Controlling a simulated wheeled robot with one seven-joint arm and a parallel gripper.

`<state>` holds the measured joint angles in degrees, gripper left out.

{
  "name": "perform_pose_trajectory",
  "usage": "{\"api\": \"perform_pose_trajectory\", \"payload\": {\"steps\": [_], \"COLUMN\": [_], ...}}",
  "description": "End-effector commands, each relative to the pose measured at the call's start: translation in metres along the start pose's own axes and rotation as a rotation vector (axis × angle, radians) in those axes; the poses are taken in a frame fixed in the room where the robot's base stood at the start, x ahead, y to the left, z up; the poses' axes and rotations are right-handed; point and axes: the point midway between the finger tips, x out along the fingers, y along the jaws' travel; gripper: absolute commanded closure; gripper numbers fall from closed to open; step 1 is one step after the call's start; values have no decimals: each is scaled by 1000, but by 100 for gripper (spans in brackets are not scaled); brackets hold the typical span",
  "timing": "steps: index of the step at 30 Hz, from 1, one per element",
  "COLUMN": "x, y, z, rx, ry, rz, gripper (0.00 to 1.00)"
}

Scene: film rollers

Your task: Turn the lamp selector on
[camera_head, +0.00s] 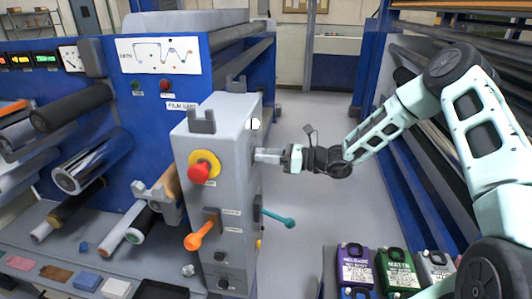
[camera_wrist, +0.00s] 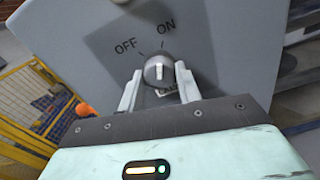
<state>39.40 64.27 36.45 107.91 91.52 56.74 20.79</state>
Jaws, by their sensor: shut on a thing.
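The lamp selector (camera_wrist: 158,70) is a round grey knob with a pale pointer mark, on a grey panel (camera_wrist: 235,50) lettered OFF and ON. Its mark stands about upright in the wrist view, nearer the ON tick than the OFF tick; I cannot tell if it lines up exactly. My gripper (camera_wrist: 158,82) has one finger on each side of the knob and is shut on it. In the head view my gripper (camera_head: 268,155) reaches the right side face of the grey control box (camera_head: 222,190); the knob is hidden there.
The box front carries a red stop button (camera_head: 199,172) on yellow and an orange lever (camera_head: 199,237). A teal lever (camera_head: 280,218) sticks out below my gripper. Coloured cartons (camera_head: 356,265) stand at the lower right. The aisle floor (camera_head: 318,115) is clear.

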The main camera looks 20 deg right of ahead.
Motion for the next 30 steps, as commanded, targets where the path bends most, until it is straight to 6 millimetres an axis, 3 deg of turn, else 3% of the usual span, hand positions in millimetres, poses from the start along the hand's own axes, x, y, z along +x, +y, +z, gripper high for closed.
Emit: {"api": "perform_pose_trajectory", "payload": {"steps": [9,24,25,27,30], "x": [-1,-1,-1,-1,-1], "y": [0,0,0,0,0], "z": [0,-1,-1,-1,-1], "rx": [111,131,131,130,130], "ry": [1,1,1,1,1], "rz": [-3,-3,-3,-2,-2], "gripper": [89,89,64,45,45]}}
